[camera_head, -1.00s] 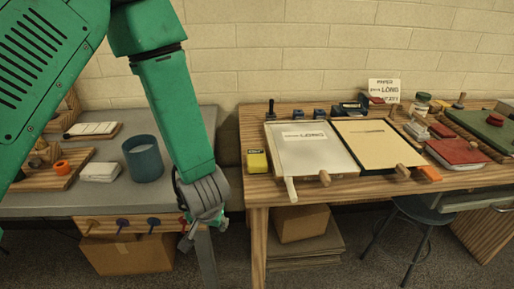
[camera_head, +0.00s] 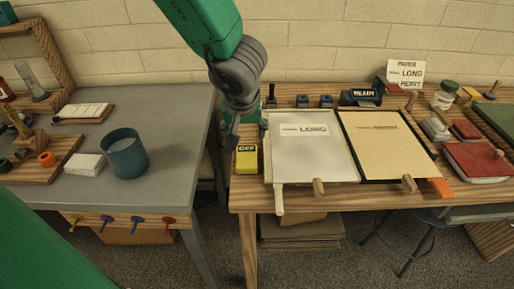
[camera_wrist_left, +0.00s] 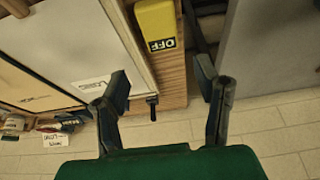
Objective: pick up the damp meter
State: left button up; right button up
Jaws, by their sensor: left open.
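A yellow block-shaped device with a dark label reading OFF, which looks like the damp meter (camera_head: 246,160), lies at the left edge of the wooden table. In the left wrist view the yellow device (camera_wrist_left: 156,22) is at the top centre, beyond the fingertips. My left gripper (camera_head: 250,125) is open and empty, just behind and above the device, apart from it. In the left wrist view the open fingers (camera_wrist_left: 162,85) are spread with only table edge and wall between them. My right gripper is not in view.
A tray with a white sheet (camera_head: 312,160) lies right of the device, with a peg (camera_head: 279,200) at its front corner. Small dark blocks (camera_head: 302,101) stand behind it. A gap separates the wooden table from the grey table (camera_head: 175,130), which holds a blue cup (camera_head: 124,158).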

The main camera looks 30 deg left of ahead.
pick_arm(q)
jog(key=b, duration=0.3)
send_over(247, 156)
jog(key=s, duration=0.1)
jog(key=f, duration=0.7)
jog(key=shift+s+d+f, duration=0.15)
jog(key=shift+d+f, duration=0.1)
jog(key=shift+f, duration=0.1)
jog(key=shift+a+f, duration=0.15)
jog(key=shift+f, duration=0.2)
jog(key=shift+f+b, duration=0.35)
jog(key=shift+b, duration=0.2)
jog(key=x, duration=0.1)
jog(key=b+x, duration=0.2)
jog(key=x, duration=0.1)
jog(key=shift+d+f, duration=0.1)
jog(key=shift+d, duration=0.2)
jog(key=shift+a, duration=0.2)
jog(key=shift+d+f, duration=0.1)
jog(key=shift+f, duration=0.05)
jog(key=c, duration=0.9)
